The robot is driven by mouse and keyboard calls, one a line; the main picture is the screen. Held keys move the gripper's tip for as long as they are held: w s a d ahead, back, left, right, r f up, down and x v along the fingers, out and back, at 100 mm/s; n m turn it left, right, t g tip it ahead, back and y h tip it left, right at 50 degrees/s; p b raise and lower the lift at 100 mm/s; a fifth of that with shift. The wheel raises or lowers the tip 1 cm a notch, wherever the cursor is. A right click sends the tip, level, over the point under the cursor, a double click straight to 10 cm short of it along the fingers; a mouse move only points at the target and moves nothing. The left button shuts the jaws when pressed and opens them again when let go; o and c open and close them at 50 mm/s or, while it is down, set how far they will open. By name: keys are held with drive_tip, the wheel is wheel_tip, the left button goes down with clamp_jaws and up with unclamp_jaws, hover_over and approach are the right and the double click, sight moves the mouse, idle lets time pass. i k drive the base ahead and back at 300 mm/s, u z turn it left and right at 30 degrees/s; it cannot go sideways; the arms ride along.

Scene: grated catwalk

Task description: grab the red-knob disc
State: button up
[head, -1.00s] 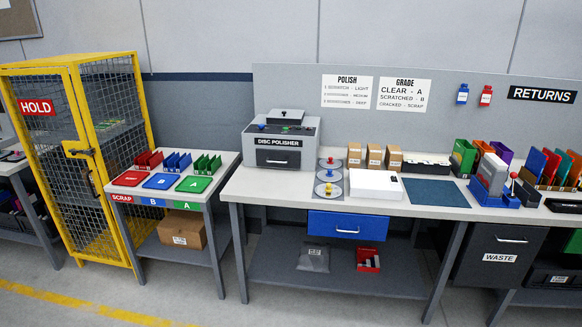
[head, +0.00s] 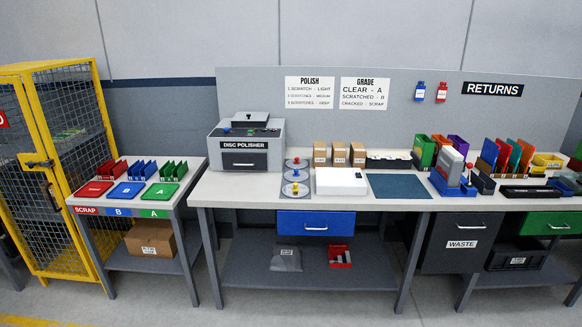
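Three grey discs with coloured knobs lie in a column on the bench, just right of the disc polisher (head: 246,158). The red-knob disc (head: 290,163) is the farthest back, the blue-knob disc (head: 294,175) is in the middle, and the yellow-knob disc (head: 294,189) is nearest the front edge. All three lie flat and uncovered. My gripper is not in view.
A white box (head: 341,181) stands close right of the discs, with small cardboard boxes (head: 338,153) behind it. A side table (head: 140,205) with red, blue and green trays stands left. Grey floor (head: 150,305) in front is clear.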

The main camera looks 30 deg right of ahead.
sight(296, 162)
drive_tip(key=z, duration=0.3)
drive_tip(key=i, duration=1)
drive_tip(key=u, duration=0.3)
